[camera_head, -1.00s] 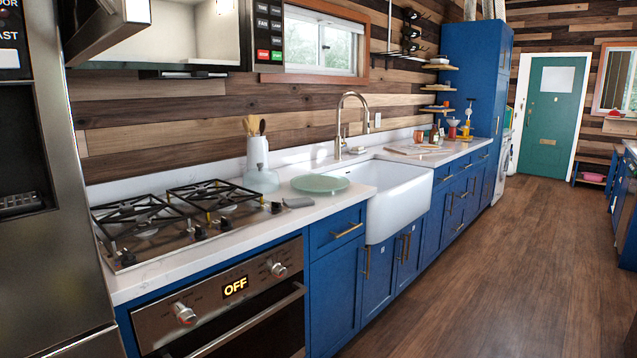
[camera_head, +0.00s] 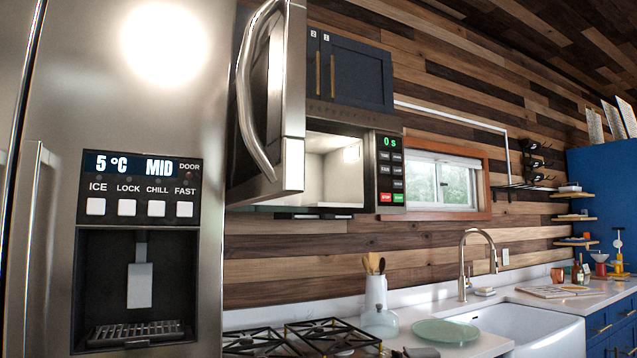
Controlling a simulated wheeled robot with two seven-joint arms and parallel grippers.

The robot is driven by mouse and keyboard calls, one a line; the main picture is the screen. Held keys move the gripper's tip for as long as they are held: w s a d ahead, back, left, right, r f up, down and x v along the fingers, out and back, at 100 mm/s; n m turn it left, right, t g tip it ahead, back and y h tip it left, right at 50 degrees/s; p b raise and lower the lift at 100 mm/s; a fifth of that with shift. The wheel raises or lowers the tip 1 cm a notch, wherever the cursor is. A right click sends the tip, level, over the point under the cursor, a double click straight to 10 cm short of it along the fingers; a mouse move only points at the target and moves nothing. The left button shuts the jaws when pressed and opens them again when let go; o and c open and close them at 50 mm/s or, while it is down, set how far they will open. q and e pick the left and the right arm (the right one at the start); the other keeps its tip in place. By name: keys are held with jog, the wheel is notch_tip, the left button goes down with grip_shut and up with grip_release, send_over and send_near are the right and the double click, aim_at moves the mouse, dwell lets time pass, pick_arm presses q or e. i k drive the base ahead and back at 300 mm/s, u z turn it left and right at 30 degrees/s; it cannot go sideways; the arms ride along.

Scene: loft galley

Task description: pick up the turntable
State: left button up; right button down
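A round, pale green glass-like disc (camera_head: 446,331) lies flat on the counter between the stove and the sink; it looks like the turntable. Nothing covers it in this view. The microwave (camera_head: 391,170) is mounted above the stove, with its door (camera_head: 270,95) swung open to the left. The part of its cavity (camera_head: 333,165) that I can see looks empty, and the rest is hidden behind the door. Neither of my grippers is in view.
A steel fridge (camera_head: 150,90) fills the left side. The gas stove (camera_head: 315,335) is left of the disc, with a glass vessel (camera_head: 380,321) and a utensil holder (camera_head: 376,292) behind. The sink (camera_head: 545,330) and faucet (camera_head: 465,265) are to the right.

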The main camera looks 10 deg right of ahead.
aim_at(440, 330)
jog(key=z, duration=1.55)
jog(key=i, duration=2.85)
jog(key=u, duration=1.2)
